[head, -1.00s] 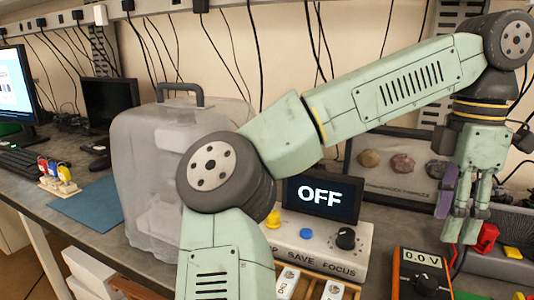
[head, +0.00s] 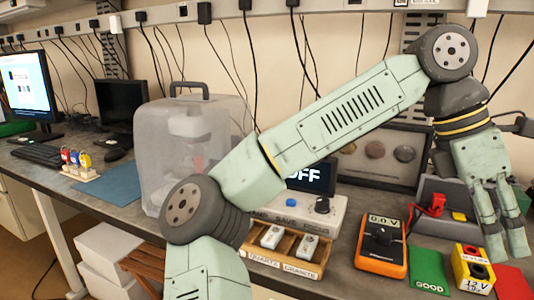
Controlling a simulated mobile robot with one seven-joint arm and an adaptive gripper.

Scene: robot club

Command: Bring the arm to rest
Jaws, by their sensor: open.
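My gripper (head: 508,240) hangs from the end of my raised green arm at the right of the head view. Its fingers point down over the right end of the bench, and I see nothing between them. It is open. It is above and beside the yellow 12 V block (head: 472,268) and the green GOOD mat (head: 429,270).
An orange meter (head: 381,245) reading 0.0 V and a wooden tray (head: 262,254) with labelled slides lie on the bench. A cloudy covered machine (head: 165,145) stands behind my elbow. A framed rock display (head: 385,165) leans at the back. Bare bench (head: 340,262) shows between tray and meter.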

